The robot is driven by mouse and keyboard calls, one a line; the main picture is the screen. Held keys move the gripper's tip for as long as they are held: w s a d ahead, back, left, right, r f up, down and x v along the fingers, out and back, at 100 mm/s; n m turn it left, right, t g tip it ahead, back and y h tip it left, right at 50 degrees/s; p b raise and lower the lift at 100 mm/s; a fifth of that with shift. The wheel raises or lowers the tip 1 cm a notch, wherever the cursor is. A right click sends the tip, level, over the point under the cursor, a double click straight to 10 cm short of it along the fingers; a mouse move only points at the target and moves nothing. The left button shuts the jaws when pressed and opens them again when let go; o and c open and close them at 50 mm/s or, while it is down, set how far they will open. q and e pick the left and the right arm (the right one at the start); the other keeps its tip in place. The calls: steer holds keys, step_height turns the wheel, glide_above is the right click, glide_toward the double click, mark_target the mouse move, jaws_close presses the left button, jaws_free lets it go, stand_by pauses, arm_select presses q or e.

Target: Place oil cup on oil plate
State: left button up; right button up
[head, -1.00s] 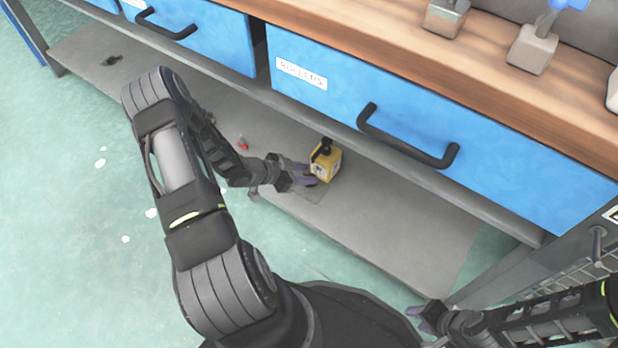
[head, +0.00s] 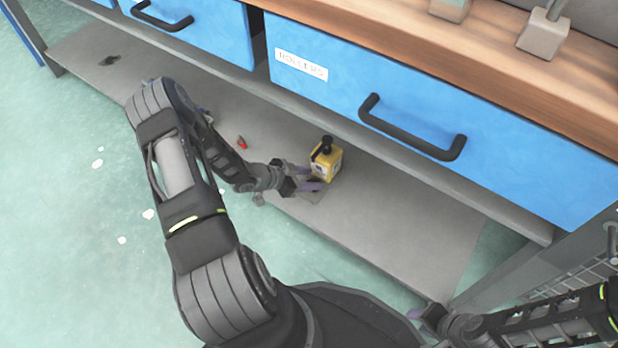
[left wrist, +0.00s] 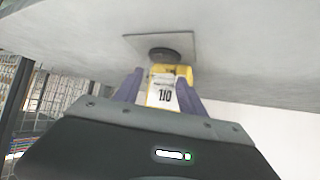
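The yellow oil cup (head: 325,162) with a black top is upright over the grey shelf.
Blue drawers (head: 420,110) with black handles hang close above the shelf (head: 400,225). A small red item (head: 241,142) lies on the shelf to the left. The shelf is clear right of the cup. A wire basket (head: 585,285) stands at the far right.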

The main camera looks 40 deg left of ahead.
arm_select(q)
steer(key=shift+r, duration=0.1)
steer(key=shift+r, duration=0.2)
steer(key=p+v, duration=0.4)
steer(key=v, duration=0.8)
steer(key=shift+p, duration=0.3)
steer(key=shift+f, duration=0.15)
